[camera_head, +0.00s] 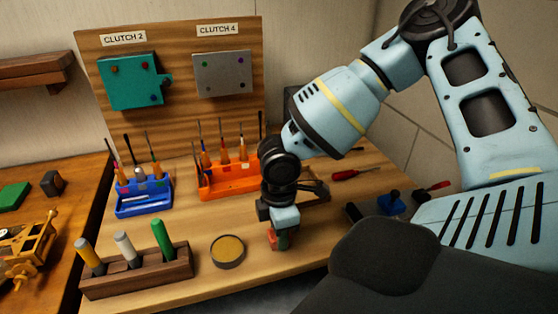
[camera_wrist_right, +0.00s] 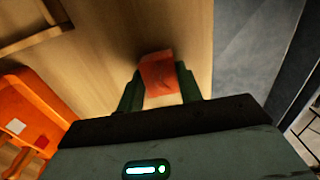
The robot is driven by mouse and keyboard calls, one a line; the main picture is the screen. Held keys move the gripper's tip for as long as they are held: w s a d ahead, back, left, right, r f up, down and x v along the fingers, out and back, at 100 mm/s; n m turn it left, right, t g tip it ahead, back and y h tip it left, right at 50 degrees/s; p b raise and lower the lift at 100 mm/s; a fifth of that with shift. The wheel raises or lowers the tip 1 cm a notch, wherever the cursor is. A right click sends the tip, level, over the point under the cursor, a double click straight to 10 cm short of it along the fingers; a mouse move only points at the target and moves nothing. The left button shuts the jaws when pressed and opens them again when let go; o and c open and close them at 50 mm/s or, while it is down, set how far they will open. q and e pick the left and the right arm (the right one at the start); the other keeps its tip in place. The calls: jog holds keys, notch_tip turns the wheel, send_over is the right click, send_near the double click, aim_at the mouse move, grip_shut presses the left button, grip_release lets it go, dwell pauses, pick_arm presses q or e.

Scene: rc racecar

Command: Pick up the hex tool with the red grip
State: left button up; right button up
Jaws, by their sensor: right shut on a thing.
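My right gripper (camera_head: 280,240) points down over the front part of the wooden bench, right of the round tin. Its fingers (camera_wrist_right: 158,88) are shut on a red block-like piece (camera_wrist_right: 160,72), which also shows between the fingers in the head view (camera_head: 272,238). I cannot tell whether this piece is the grip of the hex tool; no shaft shows on it. Several tools with thin shafts stand in the orange holder (camera_head: 232,186), some with reddish grips. A red-handled tool (camera_head: 345,175) lies on the bench at the right. My left gripper is not in view.
A blue tool holder (camera_head: 145,209) stands left of the orange one. A wooden block (camera_head: 140,278) with yellow, white and green handles and a round tin (camera_head: 228,251) are at the front. A board (camera_head: 180,40) with two clutch plates stands behind. The bench's front edge is close.

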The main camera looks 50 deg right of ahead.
jog(key=shift+r, duration=0.1)
